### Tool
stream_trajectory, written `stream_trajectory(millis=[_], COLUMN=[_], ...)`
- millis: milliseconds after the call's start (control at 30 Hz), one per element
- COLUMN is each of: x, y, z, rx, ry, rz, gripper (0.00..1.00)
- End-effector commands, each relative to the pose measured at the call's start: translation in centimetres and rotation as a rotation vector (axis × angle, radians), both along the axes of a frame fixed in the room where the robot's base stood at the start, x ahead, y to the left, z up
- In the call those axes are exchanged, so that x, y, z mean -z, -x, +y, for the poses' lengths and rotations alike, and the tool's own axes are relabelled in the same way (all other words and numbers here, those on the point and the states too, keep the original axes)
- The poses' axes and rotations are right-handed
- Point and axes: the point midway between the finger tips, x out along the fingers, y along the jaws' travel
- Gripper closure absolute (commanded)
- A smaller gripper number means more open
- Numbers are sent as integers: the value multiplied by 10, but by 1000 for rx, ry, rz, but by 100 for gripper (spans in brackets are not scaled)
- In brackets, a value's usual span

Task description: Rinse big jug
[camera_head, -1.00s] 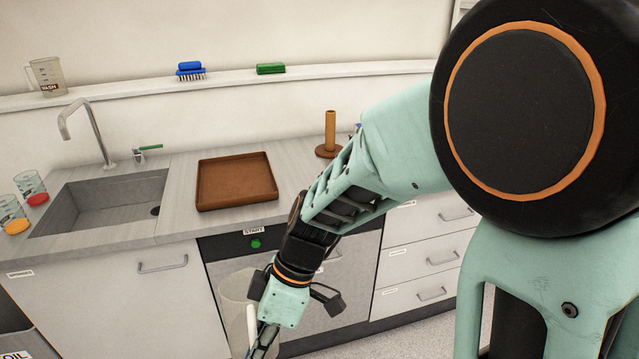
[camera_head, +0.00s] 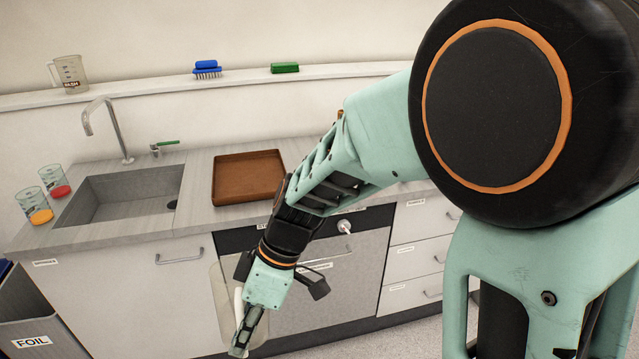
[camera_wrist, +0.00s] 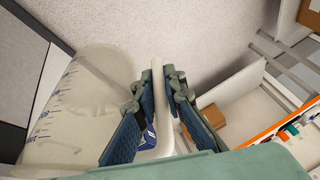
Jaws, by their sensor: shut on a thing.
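The big jug (camera_head: 220,305) is translucent and hangs low in front of the cabinets, beside my gripper. The wrist view shows its pale body with blue scale marks (camera_wrist: 85,100) at the left. My gripper (camera_wrist: 160,95) is shut on the jug's white handle, which runs between the two fingers. In the head view my gripper (camera_head: 243,338) points down at the lower middle. The sink (camera_head: 125,195) is sunk into the counter at the left, with a grey tap (camera_head: 108,125) and a green-handled valve (camera_head: 165,143) behind it.
Two glasses, one with orange (camera_head: 40,215) and one with red (camera_head: 60,190), stand left of the sink. A brown tray (camera_head: 248,178) lies right of it. A FOIL bin (camera_head: 35,325) stands at lower left.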

Motion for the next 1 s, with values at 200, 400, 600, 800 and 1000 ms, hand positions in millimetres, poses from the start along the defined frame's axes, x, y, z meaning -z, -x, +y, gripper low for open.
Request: stream_trajectory(millis=[200,400,600,800,1000], x=[-22,-29,-37,-46,-48], y=[-6,-9,-40,-100,-142], z=[5,6,-14,-79,-175], rx=[3,16,211,648,1111], ry=[0,1,2,4,5], rz=[-4,-4,-3,0,2], gripper=[100,100,100,100,100])
